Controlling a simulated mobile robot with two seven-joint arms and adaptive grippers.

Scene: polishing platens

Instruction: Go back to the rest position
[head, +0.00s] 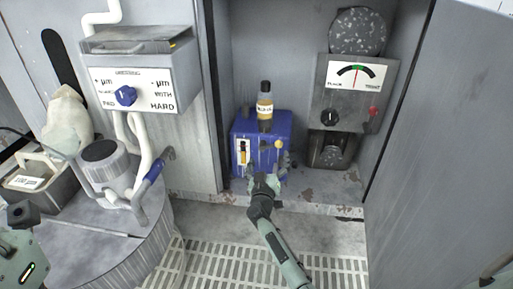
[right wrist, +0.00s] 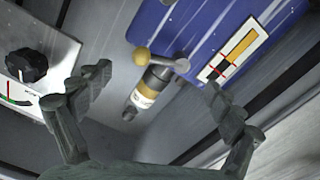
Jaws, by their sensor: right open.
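My right gripper (head: 267,172) is in front of the blue box (head: 248,130) in the head view, its arm coming up from below. In the right wrist view its two fingers are spread wide (right wrist: 158,82), with nothing gripped between them. The blue box (right wrist: 200,25), its yellow-knobbed lever (right wrist: 142,57) and a bottle (right wrist: 150,88) show beyond the fingers. In the head view the dark-capped bottle (head: 265,108) stands upright on the box, and the yellow knob (head: 278,143) is just above the gripper.
A gauge panel (head: 322,94) with a black knob stands right of the box, below a speckled disc (head: 358,31). A grey door (head: 445,140) bounds the right. A control box (head: 140,82), a round drum (head: 75,240) and a grey bin (head: 40,190) are left. Grating (head: 215,262) lies below.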

